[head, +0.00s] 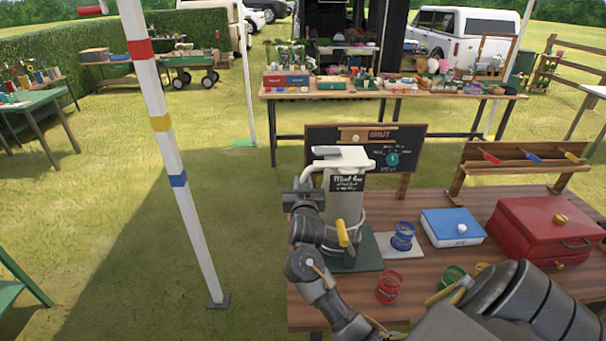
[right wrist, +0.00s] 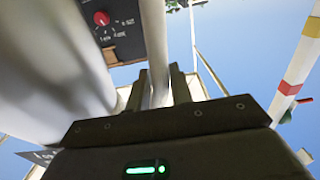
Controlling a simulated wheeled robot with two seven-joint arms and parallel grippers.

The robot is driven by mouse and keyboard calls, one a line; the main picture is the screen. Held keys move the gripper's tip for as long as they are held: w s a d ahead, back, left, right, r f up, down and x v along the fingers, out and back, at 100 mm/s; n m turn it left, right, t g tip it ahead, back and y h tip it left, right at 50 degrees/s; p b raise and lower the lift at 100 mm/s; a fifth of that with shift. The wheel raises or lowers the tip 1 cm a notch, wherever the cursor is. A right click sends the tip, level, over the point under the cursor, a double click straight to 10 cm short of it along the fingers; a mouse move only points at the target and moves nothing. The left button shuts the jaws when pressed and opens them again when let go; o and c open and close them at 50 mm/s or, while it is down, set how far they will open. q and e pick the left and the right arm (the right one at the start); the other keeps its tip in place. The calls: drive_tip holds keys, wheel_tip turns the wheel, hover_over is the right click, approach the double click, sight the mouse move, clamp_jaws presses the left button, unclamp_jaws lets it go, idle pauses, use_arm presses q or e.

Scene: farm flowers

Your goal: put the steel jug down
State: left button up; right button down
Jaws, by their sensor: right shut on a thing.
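The steel jug (head: 345,200), tall and pale with a dark label, stands upright over a dark green mat (head: 372,262) on the wooden table. My right gripper (head: 308,198) is at its left side. In the right wrist view, my right gripper (right wrist: 161,95) is shut on the jug's upright handle (right wrist: 157,50); the pale jug body (right wrist: 65,65) is at the left. My wrist hides the lower left of the jug, so I cannot tell whether its base touches the mat. My left gripper is out of view.
Right of the mat are a blue cup (head: 403,237) on a white tile, a blue box (head: 452,227) and a red box (head: 545,228). A red container (head: 389,288) is in front. A chalkboard (head: 400,145) stands behind the jug. A striped pole (head: 168,140) rises at the left.

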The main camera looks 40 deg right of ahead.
drive_tip(key=shift+f, duration=1.7)
drive_tip(key=c, duration=1.7)
unclamp_jaws()
drive_tip(key=shift+f, duration=0.4)
drive_tip(key=o, duration=0.5)
drive_tip(key=shift+s+a+r, duration=0.15)
drive_tip(key=shift+c, duration=0.2)
drive_tip(key=b+v, duration=0.1)
drive_tip(key=v, duration=1.1)
drive_tip(key=shift+b, duration=0.35)
drive_tip(key=shift+r, duration=0.1)
